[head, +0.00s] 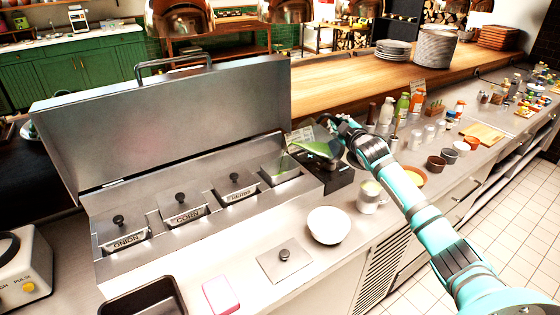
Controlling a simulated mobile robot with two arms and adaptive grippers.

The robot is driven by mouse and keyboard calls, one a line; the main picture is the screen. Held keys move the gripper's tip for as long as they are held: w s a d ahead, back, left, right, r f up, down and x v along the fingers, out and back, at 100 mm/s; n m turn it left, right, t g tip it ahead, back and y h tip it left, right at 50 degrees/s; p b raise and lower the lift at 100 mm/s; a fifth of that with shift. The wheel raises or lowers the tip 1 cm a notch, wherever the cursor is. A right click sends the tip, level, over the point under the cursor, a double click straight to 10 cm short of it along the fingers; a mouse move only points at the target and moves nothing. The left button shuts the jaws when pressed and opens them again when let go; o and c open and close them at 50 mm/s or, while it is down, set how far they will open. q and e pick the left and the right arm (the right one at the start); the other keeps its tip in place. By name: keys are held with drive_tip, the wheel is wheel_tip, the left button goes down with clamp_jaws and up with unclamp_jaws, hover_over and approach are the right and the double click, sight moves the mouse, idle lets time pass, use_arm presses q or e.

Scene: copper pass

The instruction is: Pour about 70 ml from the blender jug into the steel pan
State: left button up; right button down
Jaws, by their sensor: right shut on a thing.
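The blender jug (318,149) is held tilted far over, nearly on its side, with green contents showing through its wall. My right gripper (340,128) is shut on it at its right end; the fingers are small and partly hidden. The jug's left end is above and just right of the open steel pan (281,174), which sits at the right end of the lidded row. Some green shows at the pan; whether it is a stream or liquid inside is too small to tell. My left gripper is out of view.
Lidded pans marked onion (122,236), corn (182,208) and herbs (236,185) stand left, under a raised steel cover (170,115).

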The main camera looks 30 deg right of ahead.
drive_tip(key=shift+s+d+f+m, duration=0.2)
drive_tip(key=shift+d+f+m, duration=0.1)
drive_tip(key=shift+m, duration=0.1)
drive_tip(key=shift+d+f+m+y, duration=0.1)
drive_tip(key=shift+f+m+y, duration=0.15)
drive_tip(key=shift+m+y, duration=0.05)
idle(1.4)
